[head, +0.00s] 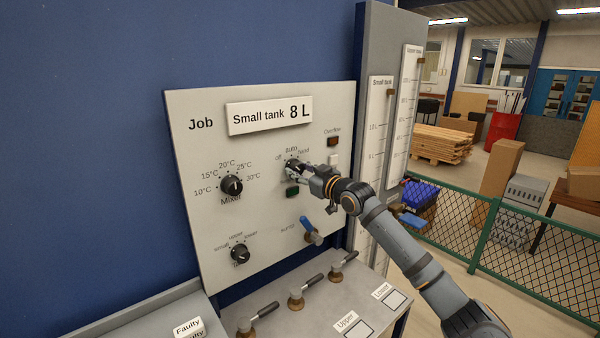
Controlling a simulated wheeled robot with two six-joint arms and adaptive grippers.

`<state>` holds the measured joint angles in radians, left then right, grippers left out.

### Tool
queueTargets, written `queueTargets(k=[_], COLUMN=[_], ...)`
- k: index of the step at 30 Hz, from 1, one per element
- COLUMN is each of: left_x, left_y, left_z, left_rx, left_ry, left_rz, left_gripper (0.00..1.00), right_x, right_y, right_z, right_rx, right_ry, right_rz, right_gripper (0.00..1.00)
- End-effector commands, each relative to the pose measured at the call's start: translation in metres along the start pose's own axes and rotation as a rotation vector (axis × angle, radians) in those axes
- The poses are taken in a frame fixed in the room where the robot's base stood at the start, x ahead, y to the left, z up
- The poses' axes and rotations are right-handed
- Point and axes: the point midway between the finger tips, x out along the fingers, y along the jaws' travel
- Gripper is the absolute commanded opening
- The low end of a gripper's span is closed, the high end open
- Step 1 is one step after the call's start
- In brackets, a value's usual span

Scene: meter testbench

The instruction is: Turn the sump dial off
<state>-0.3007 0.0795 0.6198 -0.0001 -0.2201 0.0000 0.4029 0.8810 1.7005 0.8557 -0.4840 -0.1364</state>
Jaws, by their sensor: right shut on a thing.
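The dial marked off, auto and hand (291,165) is on the upright white panel (205,120), right of its middle. Its name label is hidden, and my gripper covers most of its knob, so I cannot tell where it points. My right gripper (298,171) reaches in from the lower right and is shut on this dial. My left gripper is out of view.
The panel also has a Mixer dial (231,186), a lower dial (240,254), a green indicator (292,191) and a blue lever (307,226). Several dark-handled valves, one of them here (296,294), stand on the ledge below. Tank gauges (375,140) stand at the right.

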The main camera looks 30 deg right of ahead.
Motion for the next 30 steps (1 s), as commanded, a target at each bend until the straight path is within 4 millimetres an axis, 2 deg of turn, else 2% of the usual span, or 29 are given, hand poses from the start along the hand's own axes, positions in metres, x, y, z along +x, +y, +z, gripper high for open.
queueTargets(k=[13, 14, 18, 27, 30], left_x=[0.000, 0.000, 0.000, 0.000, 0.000], left_y=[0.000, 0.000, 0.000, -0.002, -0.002], left_z=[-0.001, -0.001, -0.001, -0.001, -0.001], left_rx=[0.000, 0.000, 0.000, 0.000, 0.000], left_ry=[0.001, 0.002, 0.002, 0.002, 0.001], left_rz=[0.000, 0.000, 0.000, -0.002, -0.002], left_gripper=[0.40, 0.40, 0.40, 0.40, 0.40], right_x=[0.000, 0.000, 0.000, 0.000, 0.000], right_y=[0.000, 0.000, 0.000, 0.000, 0.002], right_z=[0.001, 0.001, 0.001, -0.001, -0.009], right_rx=[-0.011, -0.011, -0.011, -0.010, -0.010], right_ry=[-0.003, -0.003, -0.002, 0.000, 0.002], right_rz=[0.001, 0.001, 0.001, 0.000, 0.001], right_gripper=[0.07, 0.41, 0.60, 0.61, 0.61])
